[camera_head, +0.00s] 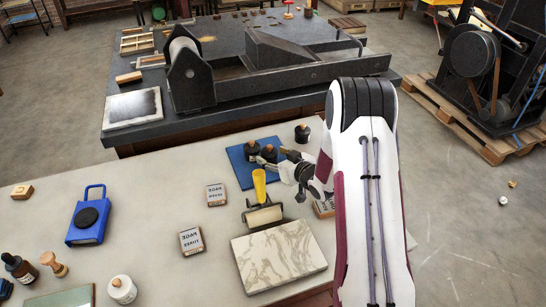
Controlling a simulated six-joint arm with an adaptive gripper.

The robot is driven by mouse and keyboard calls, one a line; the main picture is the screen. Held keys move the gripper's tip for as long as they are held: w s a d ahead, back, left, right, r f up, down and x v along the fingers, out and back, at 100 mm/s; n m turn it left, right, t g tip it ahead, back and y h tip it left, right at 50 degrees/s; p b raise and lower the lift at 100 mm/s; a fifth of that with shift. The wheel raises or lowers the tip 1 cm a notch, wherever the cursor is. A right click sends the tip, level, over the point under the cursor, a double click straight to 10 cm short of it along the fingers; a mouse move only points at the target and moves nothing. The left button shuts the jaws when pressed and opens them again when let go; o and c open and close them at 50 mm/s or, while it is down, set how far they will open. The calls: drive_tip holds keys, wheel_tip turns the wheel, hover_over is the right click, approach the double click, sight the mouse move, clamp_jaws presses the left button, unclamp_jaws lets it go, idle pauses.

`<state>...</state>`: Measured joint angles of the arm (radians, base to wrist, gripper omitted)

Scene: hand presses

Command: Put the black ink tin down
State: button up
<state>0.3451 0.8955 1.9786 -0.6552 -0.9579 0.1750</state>
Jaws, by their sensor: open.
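Two small black tins with orange-brown knobs stand close together on a blue mat (237,167): a left tin (252,151) and a right tin (269,154). A third dark tin with a similar knob (302,134) stands on the bench to the right of the mat. I cannot read any labels, so I cannot tell which holds black ink. My gripper (270,164) is open at the front of the two tins, close to the right one. Whether its fingers touch that tin is too small to tell.
A yellow-handled roller (260,187) on a stand and a marbled slab (279,257) lie in front of the mat. Bare bench lies left of the mat.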

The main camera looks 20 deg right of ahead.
drive_tip(key=shift+v, duration=5.75)
drive_tip(key=s+a+r+m+g+h, duration=0.1)
drive_tip(key=s+r+g+h, duration=0.15)
drive_tip(key=s+r, duration=0.4)
drive_tip(key=s+a+r+m+g+h, duration=0.1)
drive_tip(key=s+r+h, duration=0.2)
drive_tip(key=r, duration=0.7)
drive_tip(key=s+a+r+g+y, duration=0.1)
drive_tip(key=s+a, duration=0.4)
drive_tip(key=s, duration=0.7)
drive_tip(key=s+a+r+g+y, duration=0.1)
drive_tip(key=s+a+r+g, duration=0.2)
drive_tip(key=s, duration=0.9)
drive_tip(key=shift+s+a+r+m, duration=0.3)
drive_tip(key=shift+s+a+r, duration=0.1)
drive_tip(key=shift+a, duration=0.8)
drive_tip(key=shift+y, duration=0.25)
